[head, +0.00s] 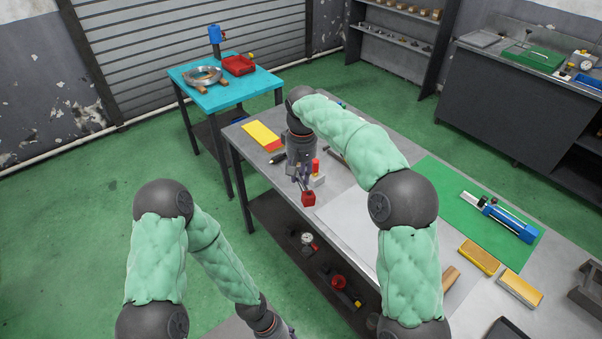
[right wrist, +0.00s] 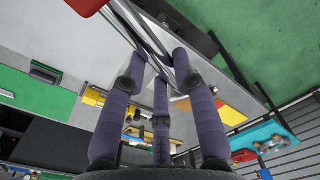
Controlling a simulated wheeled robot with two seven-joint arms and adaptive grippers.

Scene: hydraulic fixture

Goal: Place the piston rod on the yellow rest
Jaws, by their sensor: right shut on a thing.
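My right gripper (head: 303,181) is above the near-left part of the grey table. In the right wrist view its purple-grey fingers (right wrist: 160,72) close around shiny metal bars (right wrist: 150,38), which look like the piston rod. A red block (head: 308,199) is at the near end of the held thing; it also shows at the top of the right wrist view (right wrist: 86,5). A flat yellow piece with a red end (head: 262,135) lies at the table's far-left corner, apart from the gripper; I cannot tell whether it is the yellow rest. My left gripper (head: 283,332) is cut off at the bottom edge.
A small red-topped part (head: 316,172) stands beside the right gripper. A blue cylinder (head: 508,222) lies on a green mat (head: 447,184), with two yellow blocks (head: 479,258) nearby. A turquoise table (head: 228,92) stands behind. My right arm hides part of the grey table.

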